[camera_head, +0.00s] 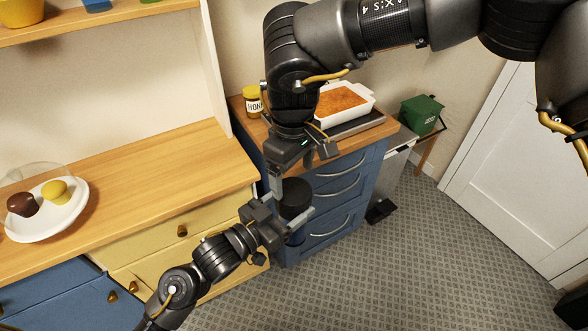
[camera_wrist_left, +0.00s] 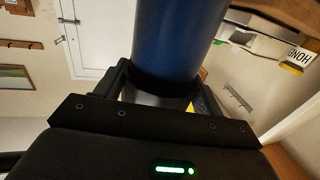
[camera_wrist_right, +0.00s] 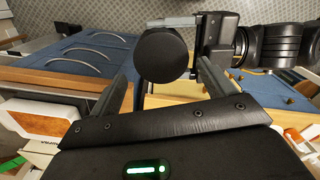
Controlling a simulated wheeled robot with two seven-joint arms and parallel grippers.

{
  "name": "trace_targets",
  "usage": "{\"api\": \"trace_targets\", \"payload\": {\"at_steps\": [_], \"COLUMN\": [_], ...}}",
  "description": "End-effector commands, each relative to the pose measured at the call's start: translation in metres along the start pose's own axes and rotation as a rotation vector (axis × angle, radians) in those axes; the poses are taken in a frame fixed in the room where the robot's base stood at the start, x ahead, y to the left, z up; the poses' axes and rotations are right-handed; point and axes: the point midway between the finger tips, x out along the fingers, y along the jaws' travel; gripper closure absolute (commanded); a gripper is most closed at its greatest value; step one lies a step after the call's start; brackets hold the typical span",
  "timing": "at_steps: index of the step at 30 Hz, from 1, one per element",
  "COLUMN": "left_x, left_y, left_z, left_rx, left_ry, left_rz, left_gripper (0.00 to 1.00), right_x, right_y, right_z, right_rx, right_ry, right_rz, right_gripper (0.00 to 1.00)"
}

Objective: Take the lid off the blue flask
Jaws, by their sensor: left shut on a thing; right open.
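The blue flask (camera_head: 297,236) is upright in the head view, with a wide black lid (camera_head: 294,192) on top. My left gripper (camera_head: 291,216) is shut on the flask and holds it in front of the blue drawers. In the left wrist view the blue body (camera_wrist_left: 178,38) stands between the fingers, with a dark band at its lower end in the picture. My right gripper (camera_head: 299,172) is open and points down just above the lid. In the right wrist view the round lid top (camera_wrist_right: 161,55) shows between and beyond the fingers; I see no contact.
A blue drawer unit (camera_head: 333,190) stands close behind the flask, bearing a honey jar (camera_head: 253,100) and a white baking dish (camera_head: 343,102). A wooden counter (camera_head: 135,170) with a plate (camera_head: 72,222) of muffins is at left.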

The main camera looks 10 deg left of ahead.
Motion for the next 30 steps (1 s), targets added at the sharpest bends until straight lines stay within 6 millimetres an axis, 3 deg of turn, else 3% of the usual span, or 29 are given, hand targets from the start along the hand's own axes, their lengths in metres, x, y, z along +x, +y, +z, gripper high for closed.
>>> {"api": "trace_targets", "payload": {"at_steps": [15,27,30], "left_x": [0.0,0.0,0.0], "left_y": [0.0,0.0,0.0], "left_z": [-0.001,-0.001,-0.001], "left_rx": [0.0,0.0,0.0], "left_ry": [0.003,0.003,0.003], "left_rz": [0.0,0.0,0.0], "left_gripper": [0.95,0.95,0.95], "right_x": [0.068,0.077,0.077], "right_y": [-0.001,-0.001,-0.001], "right_z": [-0.001,-0.001,-0.001], "right_rx": [-0.003,-0.002,-0.002], "right_ry": [0.001,0.003,0.003], "right_rz": [-0.002,-0.002,-0.002], "right_gripper": [0.18,0.18,0.28]}}
